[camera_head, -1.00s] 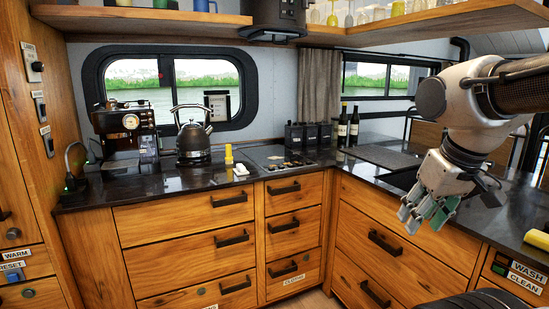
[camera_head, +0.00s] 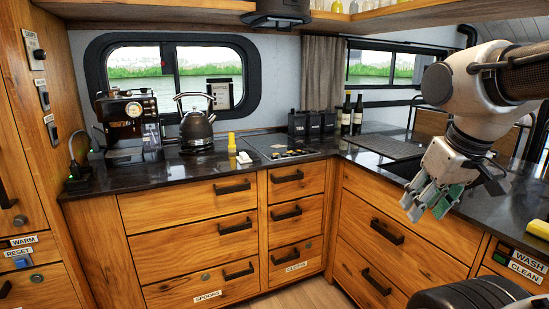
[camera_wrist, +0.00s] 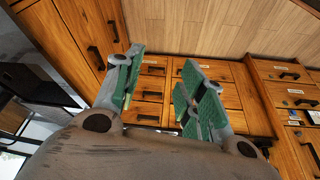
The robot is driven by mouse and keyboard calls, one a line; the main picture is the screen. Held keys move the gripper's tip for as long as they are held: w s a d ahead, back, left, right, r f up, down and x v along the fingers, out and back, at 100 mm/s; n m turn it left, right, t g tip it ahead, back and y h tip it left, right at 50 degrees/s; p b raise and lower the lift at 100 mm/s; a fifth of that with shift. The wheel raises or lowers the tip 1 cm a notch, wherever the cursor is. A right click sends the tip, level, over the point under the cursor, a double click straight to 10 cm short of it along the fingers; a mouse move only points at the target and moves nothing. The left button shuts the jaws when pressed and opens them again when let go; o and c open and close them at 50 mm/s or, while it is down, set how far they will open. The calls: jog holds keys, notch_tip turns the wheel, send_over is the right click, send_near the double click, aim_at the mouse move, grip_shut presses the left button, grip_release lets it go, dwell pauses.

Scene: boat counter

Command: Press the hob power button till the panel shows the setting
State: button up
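The hob (camera_head: 263,140) is a dark flat plate set in the counter near the inner corner. Small pale and brown marks or pieces show along its front part, too small to make out. I cannot pick out its power button or read any panel setting. My gripper (camera_head: 428,201) hangs at the right, in front of the right-hand drawers and well apart from the hob. In the wrist view its green-padded fingers (camera_wrist: 160,98) are spread with nothing between them. The hob is not visible in the wrist view.
A yellow bottle (camera_head: 231,143) and a small white item stand left of the hob. Dark canisters (camera_head: 311,123) stand behind it. A kettle (camera_head: 197,130) and coffee machine (camera_head: 130,118) stand farther left. The dark counter edge and drawer handles face me. A shelf (camera_head: 170,14) overhangs above.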

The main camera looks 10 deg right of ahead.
grip_shut()
dwell(1.3)
